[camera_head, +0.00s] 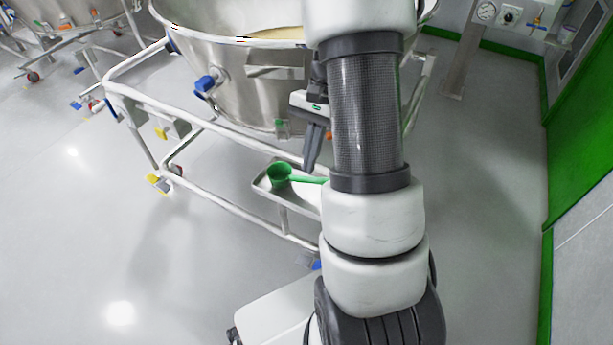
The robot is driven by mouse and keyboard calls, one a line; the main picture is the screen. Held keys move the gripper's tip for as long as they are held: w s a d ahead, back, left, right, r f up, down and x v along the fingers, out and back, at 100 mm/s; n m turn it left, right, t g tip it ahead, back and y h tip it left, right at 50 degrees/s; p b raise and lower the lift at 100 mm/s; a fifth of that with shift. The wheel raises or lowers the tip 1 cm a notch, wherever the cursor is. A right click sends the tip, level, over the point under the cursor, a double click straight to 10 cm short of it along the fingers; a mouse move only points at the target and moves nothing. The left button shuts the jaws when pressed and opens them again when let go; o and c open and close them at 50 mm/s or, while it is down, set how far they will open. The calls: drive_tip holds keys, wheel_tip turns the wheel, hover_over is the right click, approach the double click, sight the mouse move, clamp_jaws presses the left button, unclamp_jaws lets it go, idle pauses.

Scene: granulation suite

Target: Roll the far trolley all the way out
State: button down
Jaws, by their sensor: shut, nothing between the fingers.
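A trolley with a white tube frame (210,130) carries a large steel bowl (240,85) in front of me. Another trolley with a steel bowl (65,12) stands farther off at the top left, cut by the picture edge. My gripper (312,165) points down in front of the near bowl, above the small tray, and is shut with nothing in it. My arm hides part of the near trolley's right side. I cannot tell whether the gripper touches the frame.
A small tray (262,186) on the near trolley holds a green scoop (280,174). A post with a gauge (486,11) stands at the top right, near a green wall (580,150). Grey floor (70,230) is clear at left and right.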

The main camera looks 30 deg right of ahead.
sight(299, 210)
drive_tip(key=b+x, duration=0.2)
drive_tip(key=x, duration=0.7)
